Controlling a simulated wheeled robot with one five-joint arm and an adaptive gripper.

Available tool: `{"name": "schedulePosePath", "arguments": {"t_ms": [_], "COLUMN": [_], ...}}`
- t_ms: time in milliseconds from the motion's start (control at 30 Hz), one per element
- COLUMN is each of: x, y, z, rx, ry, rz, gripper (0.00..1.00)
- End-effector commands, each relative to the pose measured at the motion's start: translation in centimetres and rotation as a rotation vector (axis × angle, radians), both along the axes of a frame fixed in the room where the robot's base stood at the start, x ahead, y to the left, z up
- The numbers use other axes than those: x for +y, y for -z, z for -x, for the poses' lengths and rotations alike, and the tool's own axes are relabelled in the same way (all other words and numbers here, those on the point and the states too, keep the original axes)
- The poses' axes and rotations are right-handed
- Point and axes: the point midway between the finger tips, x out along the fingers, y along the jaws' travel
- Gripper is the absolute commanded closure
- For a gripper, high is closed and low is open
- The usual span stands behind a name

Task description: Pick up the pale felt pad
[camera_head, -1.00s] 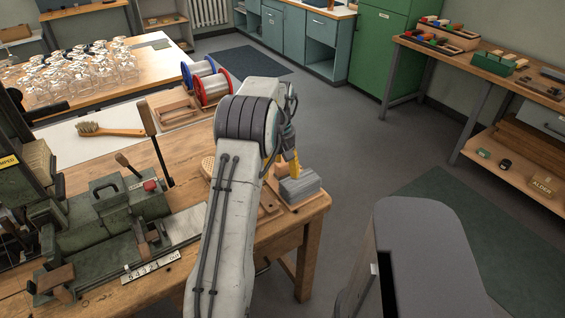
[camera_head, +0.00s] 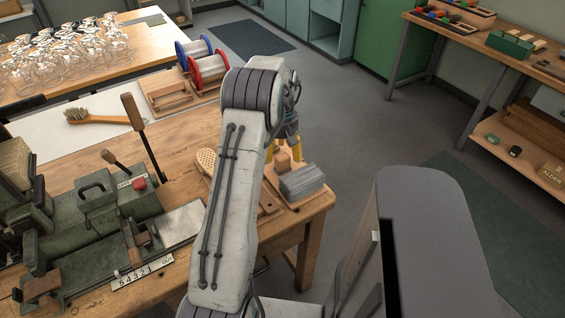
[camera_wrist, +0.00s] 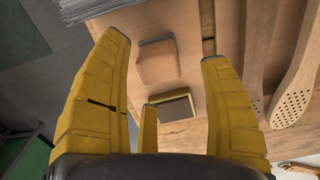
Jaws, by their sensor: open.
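A pale tan, rounded block (camera_wrist: 160,62) with a grey edge lies on a wooden board in the wrist view; it seems to be the felt pad. It also shows in the head view (camera_head: 283,161), beside the grey stack. My gripper (camera_wrist: 165,48) is open, its yellow fingers spread to the left and right of the block, with no clear contact. A smaller dark-topped piece with a yellow rim (camera_wrist: 175,104) shows nearer; I cannot tell what it is. My gripper (camera_head: 284,150) is partly hidden by my arm in the head view.
A stack of grey strips (camera_head: 302,182) stands right beside the block, near the workbench corner. Perforated wooden brush backs (camera_wrist: 291,100) lie to the right in the wrist view. Red and blue spools (camera_head: 207,68) and a green machine (camera_head: 95,225) stand on the bench.

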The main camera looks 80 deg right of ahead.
Motion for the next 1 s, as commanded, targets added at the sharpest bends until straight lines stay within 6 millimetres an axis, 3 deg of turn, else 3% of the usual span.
{"name": "schedulePosePath", "arguments": {"t_ms": [233, 600, 1000], "x": [0.1, 0.0, 0.0], "y": [2.6, 3.2, 3.1], "z": [0.1, 0.1, 0.1], "rx": [0.000, 0.000, 0.000], "ry": [0.000, 0.000, 0.001], "rz": [0.000, 0.000, 0.001], "gripper": [0.29, 0.27, 0.62]}}
